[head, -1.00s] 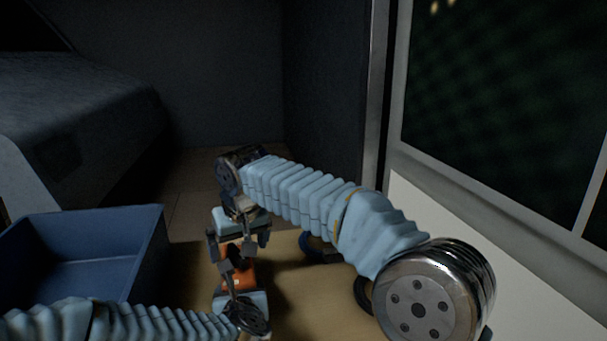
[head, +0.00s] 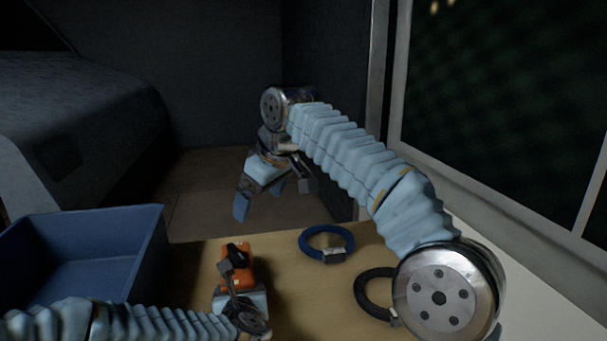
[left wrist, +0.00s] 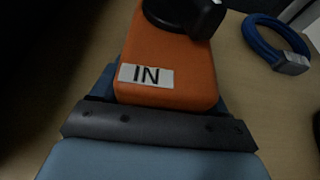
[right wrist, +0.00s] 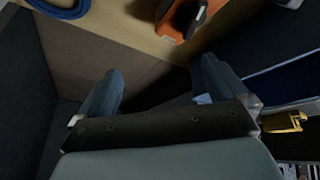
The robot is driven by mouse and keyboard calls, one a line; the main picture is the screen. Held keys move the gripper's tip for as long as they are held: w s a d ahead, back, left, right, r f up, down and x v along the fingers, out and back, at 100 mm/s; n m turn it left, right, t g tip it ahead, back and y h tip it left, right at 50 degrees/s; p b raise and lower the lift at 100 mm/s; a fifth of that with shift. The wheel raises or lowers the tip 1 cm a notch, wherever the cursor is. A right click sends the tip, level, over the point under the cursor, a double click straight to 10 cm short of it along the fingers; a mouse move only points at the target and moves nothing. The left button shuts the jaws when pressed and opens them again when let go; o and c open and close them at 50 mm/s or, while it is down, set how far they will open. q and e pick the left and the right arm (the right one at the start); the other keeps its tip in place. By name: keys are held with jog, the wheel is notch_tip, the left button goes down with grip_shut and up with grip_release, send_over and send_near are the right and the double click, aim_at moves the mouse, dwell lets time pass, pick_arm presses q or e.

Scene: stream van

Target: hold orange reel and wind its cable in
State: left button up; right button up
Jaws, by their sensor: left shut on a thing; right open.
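The orange reel (head: 238,264) stands on the wooden table, with a black crank on its top. In the left wrist view the reel (left wrist: 165,70) carries a white label reading "IN". My left gripper (head: 238,290) is shut on the reel's body, from the near side. My right gripper (head: 259,208) is open and empty, raised above and beyond the reel, past the table's far edge. In the right wrist view the reel (right wrist: 207,10) shows at the top, beyond the open fingers, apart from them. I cannot make out the reel's cable.
A blue coiled cable (head: 326,243) lies on the table (head: 290,300) right of the reel. A black coil (head: 374,296) lies nearer, partly behind my right arm. A blue bin (head: 150,250) stands at the left. A window wall borders the right.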

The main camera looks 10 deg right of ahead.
jog(key=w+d+f+n+t, duration=0.1)
jog(key=w+d+n+t, duration=0.3)
jog(key=w+d+t, duration=0.5)
jog(key=shift+w+d+f+n+h, duration=0.4)
jog(key=shift+w+d, duration=1)
jog(key=shift+w, duration=1.2)
